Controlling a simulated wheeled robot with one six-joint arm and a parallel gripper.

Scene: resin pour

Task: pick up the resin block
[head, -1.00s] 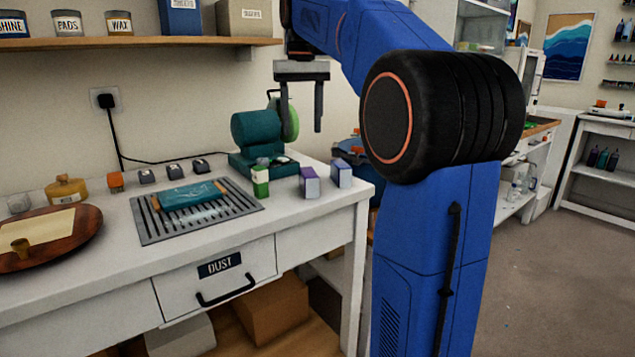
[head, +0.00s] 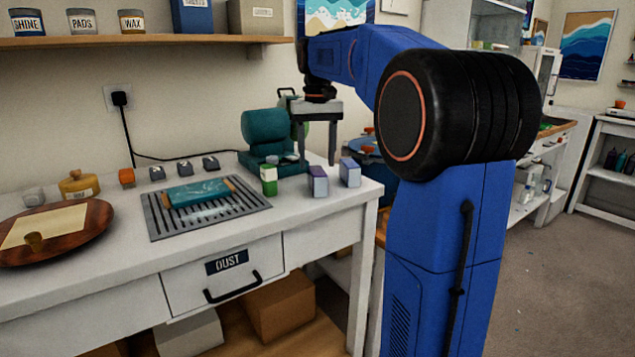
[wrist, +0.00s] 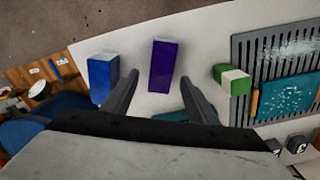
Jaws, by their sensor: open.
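A teal slab with wooden ends (head: 197,192), which looks like the resin block, lies flat on the slotted grey grate (head: 160,227) on the white bench. It shows at the right in the wrist view (wrist: 284,97). My gripper (head: 318,162) is open and empty, pointing down above the back right of the bench, to the right of the slab. In the wrist view, my gripper (wrist: 162,82) has its jaws apart, with a purple block (wrist: 163,66) showing between and beyond the fingertips. No finger visibly holds anything.
A green-and-white block (head: 268,179), the purple block (head: 317,181) and a blue block (head: 349,173) stand near the bench's right end. A teal machine (head: 264,128) stands behind them. A round wooden board (head: 92,238) is at left; a shelf (head: 150,41) hangs above.

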